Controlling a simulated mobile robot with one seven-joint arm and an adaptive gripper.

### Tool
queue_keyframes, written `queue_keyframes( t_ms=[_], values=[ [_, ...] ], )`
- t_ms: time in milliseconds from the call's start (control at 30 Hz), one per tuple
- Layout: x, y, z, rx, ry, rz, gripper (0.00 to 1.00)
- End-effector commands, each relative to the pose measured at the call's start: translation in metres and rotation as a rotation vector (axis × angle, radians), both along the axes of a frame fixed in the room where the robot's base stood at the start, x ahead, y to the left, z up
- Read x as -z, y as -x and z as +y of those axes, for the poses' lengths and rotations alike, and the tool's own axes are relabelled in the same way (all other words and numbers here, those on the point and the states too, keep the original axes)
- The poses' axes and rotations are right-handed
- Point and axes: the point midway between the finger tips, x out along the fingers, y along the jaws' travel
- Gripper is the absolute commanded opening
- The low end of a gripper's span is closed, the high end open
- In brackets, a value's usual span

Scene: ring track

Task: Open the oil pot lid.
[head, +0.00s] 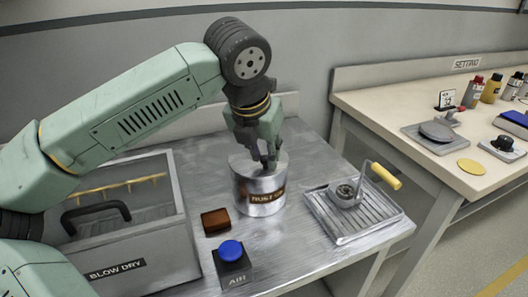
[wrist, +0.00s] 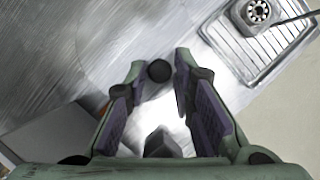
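The oil pot (head: 265,205) is a shiny metal cylinder with a brown, partly covered label, standing upright on the metal bench. Its lid (head: 241,163) sits on top, and the lid also shows as a bright patch in the wrist view (wrist: 158,112). My gripper (head: 268,164) points down right over the lid. In the wrist view my gripper (wrist: 160,66) has its fingers apart. A dark round knob (wrist: 159,71) shows between the fingertips, with a gap on each side. In the head view the fingers hide the knob.
A ridged tray (head: 350,228) with a round part and a yellow-handled tool stands right of the pot. A brown block (head: 215,221) and a blue-button AIR box (head: 232,262) sit in front. The BLOW DRY box (head: 130,235) is at left. A second bench (head: 385,100) stands at right.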

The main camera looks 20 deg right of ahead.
Motion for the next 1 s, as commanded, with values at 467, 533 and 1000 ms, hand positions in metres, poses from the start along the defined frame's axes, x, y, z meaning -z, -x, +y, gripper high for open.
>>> queue_keyframes(
  t_ms=[467, 533, 1000],
  values=[
    [-0.0002, 0.0001, 0.0001, 0.000, 0.000, 0.000, 0.00],
    [-0.0002, 0.0001, 0.0001, 0.000, 0.000, 0.000, 0.00],
    [-0.0050, -0.0010, -0.0001, -0.001, 0.001, 0.023, 0.00]
  ],
)
